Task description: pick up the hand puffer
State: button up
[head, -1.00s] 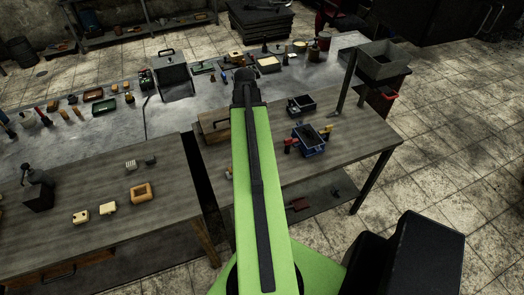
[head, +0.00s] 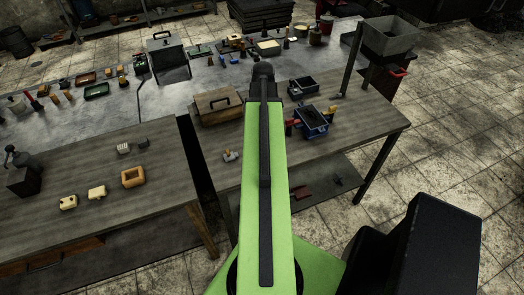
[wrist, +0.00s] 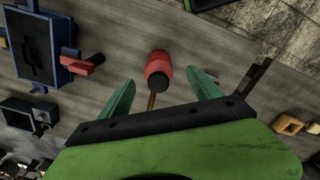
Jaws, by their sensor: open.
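The hand puffer appears to be the red bulb (wrist: 158,66) with a dark end and a thin brass-coloured stem in the wrist view. It lies on the grey wooden table top (wrist: 125,30). My gripper (wrist: 160,76) is open, with one teal finger on each side of the puffer. Gaps show on both sides, and I cannot tell how high the fingers are above the table. In the head view my green arm hides the puffer and my gripper.
A blue flask (head: 312,123) with red and yellow handles stands near the puffer; it also shows in the wrist view (wrist: 40,45). A dark box (head: 303,87) is behind it. A lidded wooden box (head: 218,105) stands left of my arm. The table's right end is clear.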

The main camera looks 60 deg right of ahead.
jog(key=f+b, duration=0.3)
jog(key=f, duration=0.1)
jog(key=f+b, duration=0.2)
jog(key=shift+w+d+f+b, duration=0.25)
jog(key=shift+f+b, duration=0.05)
jog(key=shift+f, duration=0.05)
jog(key=shift+r, duration=0.2)
grip_shut()
